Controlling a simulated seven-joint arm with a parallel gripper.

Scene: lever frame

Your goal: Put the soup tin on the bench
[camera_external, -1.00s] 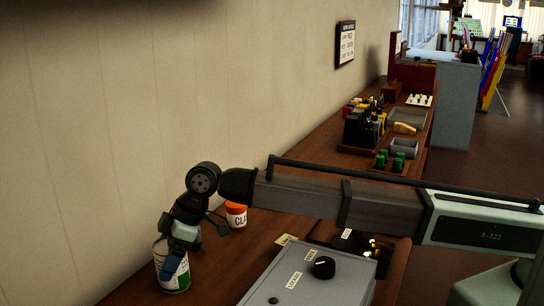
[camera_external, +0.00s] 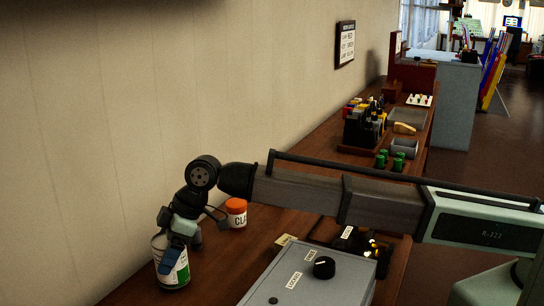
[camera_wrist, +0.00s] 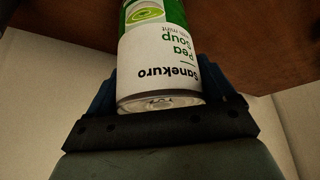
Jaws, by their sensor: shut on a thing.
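The soup tin (camera_external: 171,264), white and green with a pale metal end, is at the near left end of the brown bench (camera_external: 225,262). My gripper (camera_external: 170,254) is shut on its upper part from above. In the wrist view the tin (camera_wrist: 160,62) sits between my blue fingers (camera_wrist: 167,92), and its label reads "Sanekuro Pea Soup". The tin looks about upright. I cannot tell whether its base touches the bench top or hangs just above it.
An orange-lidded white tub (camera_external: 236,213) stands just behind my gripper. A grey box with a black knob (camera_external: 324,268) lies to the right. Blocks (camera_external: 364,122), green pieces (camera_external: 390,162) and trays sit farther along the bench. The wall borders its left side.

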